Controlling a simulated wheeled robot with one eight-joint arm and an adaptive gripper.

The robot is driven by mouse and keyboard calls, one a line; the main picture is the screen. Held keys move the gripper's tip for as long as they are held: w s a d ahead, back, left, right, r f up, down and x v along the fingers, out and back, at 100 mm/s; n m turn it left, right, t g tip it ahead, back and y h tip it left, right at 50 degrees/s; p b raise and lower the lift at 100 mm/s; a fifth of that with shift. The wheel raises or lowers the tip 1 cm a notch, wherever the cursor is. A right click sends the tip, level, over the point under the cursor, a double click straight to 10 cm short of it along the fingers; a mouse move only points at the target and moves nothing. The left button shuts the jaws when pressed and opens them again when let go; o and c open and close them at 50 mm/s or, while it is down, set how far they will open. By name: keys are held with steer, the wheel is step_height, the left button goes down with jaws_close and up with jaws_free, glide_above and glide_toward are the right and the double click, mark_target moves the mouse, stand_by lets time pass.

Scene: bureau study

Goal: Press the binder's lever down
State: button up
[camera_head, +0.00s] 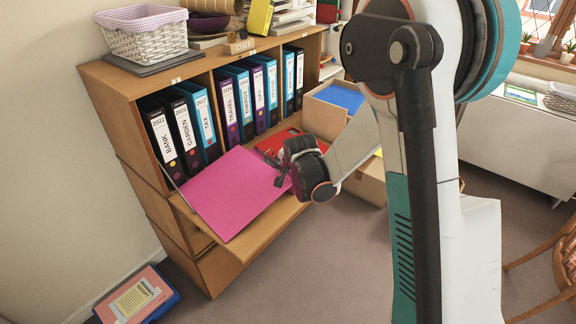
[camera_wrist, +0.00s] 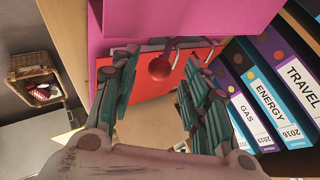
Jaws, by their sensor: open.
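A bright pink panel (camera_head: 228,192), which looks like part of the open binder, lies flat on the bureau's lowered flap. A red panel (camera_head: 275,142) lies behind it, and it also shows in the wrist view (camera_wrist: 138,88). The wrist view shows curved metal parts (camera_wrist: 178,46) between the pink and red panels, and a round red knob (camera_wrist: 159,68), seemingly the lever's end. My gripper (camera_head: 281,170) is at the pink panel's right edge. In the wrist view my gripper (camera_wrist: 160,62) has its fingers apart, with the knob seen between them. Whether they touch it, I cannot tell.
The wooden bureau (camera_head: 112,82) holds several upright labelled binders (camera_head: 205,118) behind the flap (camera_head: 250,232). A cardboard box (camera_head: 324,118) stands beyond my gripper. A basket (camera_head: 146,36) sits on top. A pink and blue folder (camera_head: 138,298) lies on the floor.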

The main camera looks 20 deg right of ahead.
steer(key=v, duration=0.8)
steer(key=shift+r, duration=0.2)
steer(key=shift+s+a, duration=0.1)
steer(key=shift+c, duration=0.4)
